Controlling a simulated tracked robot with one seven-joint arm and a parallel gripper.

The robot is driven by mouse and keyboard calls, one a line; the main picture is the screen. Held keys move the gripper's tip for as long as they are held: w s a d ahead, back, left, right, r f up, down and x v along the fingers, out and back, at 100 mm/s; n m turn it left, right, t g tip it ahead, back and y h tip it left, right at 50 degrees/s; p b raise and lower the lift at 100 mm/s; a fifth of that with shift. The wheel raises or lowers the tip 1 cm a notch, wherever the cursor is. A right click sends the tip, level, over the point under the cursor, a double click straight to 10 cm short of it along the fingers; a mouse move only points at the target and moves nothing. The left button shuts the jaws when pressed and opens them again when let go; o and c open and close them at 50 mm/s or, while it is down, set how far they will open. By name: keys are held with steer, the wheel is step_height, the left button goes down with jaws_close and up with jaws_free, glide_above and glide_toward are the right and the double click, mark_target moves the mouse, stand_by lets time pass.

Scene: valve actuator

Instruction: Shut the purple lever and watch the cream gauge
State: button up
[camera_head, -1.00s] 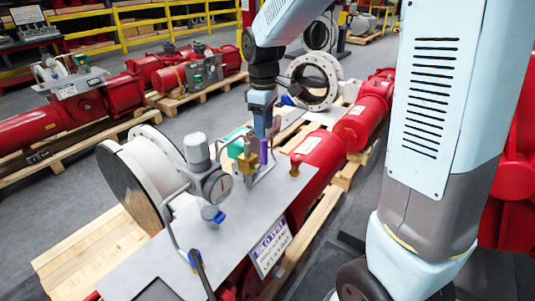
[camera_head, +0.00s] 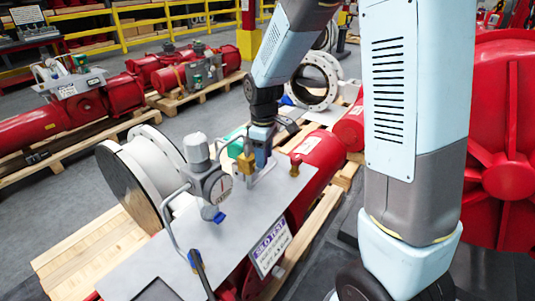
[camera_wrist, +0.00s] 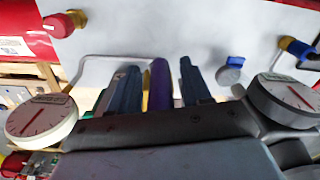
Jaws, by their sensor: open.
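The purple lever (camera_wrist: 160,84) stands between the two fingers of my gripper (camera_wrist: 159,68) in the wrist view. The fingers are open, with a narrow gap showing on each side of it. In the head view my gripper (camera_head: 262,157) is low over the valve plate and hides the lever. The cream gauge (camera_wrist: 40,122) is at the left of the wrist view, its red needle slanting across a pale face. I cannot make out its reading. A second, grey-rimmed gauge (camera_wrist: 287,98) is at the right; it also shows in the head view (camera_head: 217,187).
A brass fitting (camera_head: 246,163) stands close beside my gripper. A blue knob (camera_wrist: 235,61) is near the grey-rimmed gauge. A red knob (camera_wrist: 62,24) stands at the plate's upper left in the wrist view. The metal plate (camera_head: 165,262) has bare room at its front.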

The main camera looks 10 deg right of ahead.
steer(key=shift+c, duration=0.5)
jaws_close()
